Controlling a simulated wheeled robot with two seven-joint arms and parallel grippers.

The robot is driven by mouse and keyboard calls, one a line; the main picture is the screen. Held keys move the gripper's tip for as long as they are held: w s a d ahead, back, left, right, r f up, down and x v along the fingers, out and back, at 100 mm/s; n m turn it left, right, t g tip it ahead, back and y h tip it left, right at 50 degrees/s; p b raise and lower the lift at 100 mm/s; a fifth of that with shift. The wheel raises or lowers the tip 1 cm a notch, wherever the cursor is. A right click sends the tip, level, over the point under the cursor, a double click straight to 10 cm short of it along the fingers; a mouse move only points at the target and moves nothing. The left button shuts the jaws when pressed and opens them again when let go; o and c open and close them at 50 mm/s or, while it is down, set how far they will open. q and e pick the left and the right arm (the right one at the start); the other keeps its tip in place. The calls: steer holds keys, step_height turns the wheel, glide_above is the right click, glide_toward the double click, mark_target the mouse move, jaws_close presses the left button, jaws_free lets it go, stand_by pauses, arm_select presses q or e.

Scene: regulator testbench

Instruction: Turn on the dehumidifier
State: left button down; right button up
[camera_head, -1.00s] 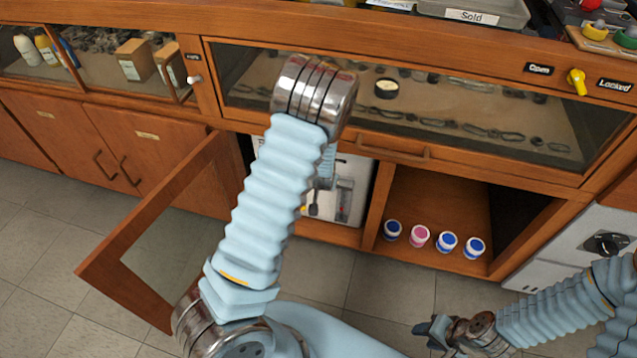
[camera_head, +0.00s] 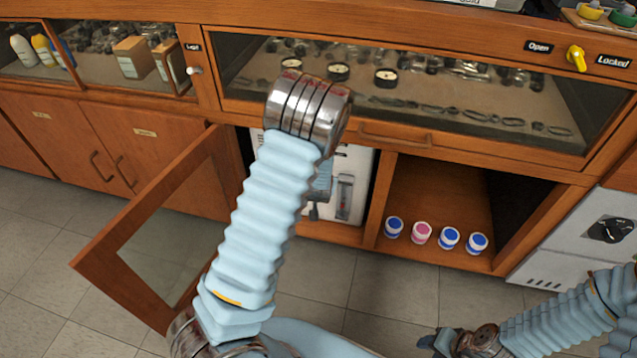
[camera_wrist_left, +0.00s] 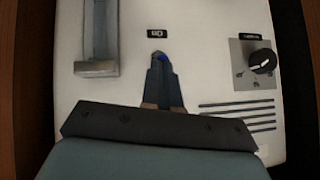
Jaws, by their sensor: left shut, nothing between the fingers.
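A white appliance, which I take to be the dehumidifier (camera_head: 357,165), stands inside the open cabinet, partly hidden behind my left arm. In the left wrist view its white front (camera_wrist_left: 205,75) fills the picture, with a small black "On" label (camera_wrist_left: 157,33) that reads upside down. A small blue part, apparently a button (camera_wrist_left: 164,57), shows right at the fingertips of my left gripper (camera_wrist_left: 160,63). The gripper is shut and empty, pointing at the panel; I cannot tell whether it touches the button. My right gripper (camera_head: 432,343) hangs low over the floor, its jaw state unclear.
A black knob (camera_wrist_left: 262,62) and a grey slotted part (camera_wrist_left: 97,40) flank the label. The open cabinet door (camera_head: 150,235) stands left of my arm. The cabinet frame encloses the appliance closely. Several small jars (camera_head: 421,233) sit in the right compartment.

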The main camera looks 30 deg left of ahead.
arm_select(q)
steer(key=shift+s+d+f+t+b, duration=0.1)
steer(key=shift+s+f+t+b, duration=0.25)
steer(key=shift+b, duration=0.75)
steer(key=shift+s+d+f+t+b, duration=0.15)
steer(key=shift+f+t+b, duration=0.4)
steer(key=shift+b, duration=0.5)
steer(key=shift+s+a+f+b, duration=0.1)
steer(key=shift+f+b, duration=0.3)
steer(key=shift+b, duration=0.05)
steer(key=shift+r, duration=0.2)
steer(key=shift+r+p, duration=0.65)
steer(key=shift+r, duration=0.05)
